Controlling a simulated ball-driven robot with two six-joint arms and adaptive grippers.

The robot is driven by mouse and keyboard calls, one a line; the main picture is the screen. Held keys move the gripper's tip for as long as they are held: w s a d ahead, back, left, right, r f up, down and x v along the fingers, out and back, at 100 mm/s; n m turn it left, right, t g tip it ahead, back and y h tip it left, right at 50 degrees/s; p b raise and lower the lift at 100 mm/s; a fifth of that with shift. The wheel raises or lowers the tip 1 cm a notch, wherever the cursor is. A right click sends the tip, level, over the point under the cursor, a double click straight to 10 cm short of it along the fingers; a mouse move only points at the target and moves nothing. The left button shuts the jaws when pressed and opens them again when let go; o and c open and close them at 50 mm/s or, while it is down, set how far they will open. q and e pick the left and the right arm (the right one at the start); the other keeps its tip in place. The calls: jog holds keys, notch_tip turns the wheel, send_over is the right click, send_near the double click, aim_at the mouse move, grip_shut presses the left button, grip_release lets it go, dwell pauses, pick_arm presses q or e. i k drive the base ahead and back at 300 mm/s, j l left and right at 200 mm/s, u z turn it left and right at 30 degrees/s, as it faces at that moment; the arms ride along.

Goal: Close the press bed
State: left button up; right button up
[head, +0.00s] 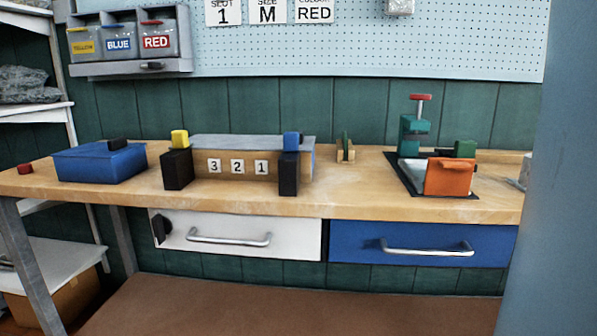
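A teal press (409,138) with a red T-handle on top stands at the right part of the wooden bench. A dark flat bed with a pale rim (401,168) lies at its foot. An orange block-like part (449,177) sits at the front of the bed and hides part of it. A green block (464,148) is behind the orange part at the right. I cannot tell whether the orange part is joined to the bed. Neither of my grippers is in view.
A wooden box marked 3 2 1 (238,177) and a blue box (100,162) stand on the bench (350,196). Below are a white drawer (285,235) and a blue drawer (350,240), apparently shut. A large blue-grey surface (565,180) blocks the right side.

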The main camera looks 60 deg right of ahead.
aim_at(432, 177)
jog(key=z, duration=2.65)
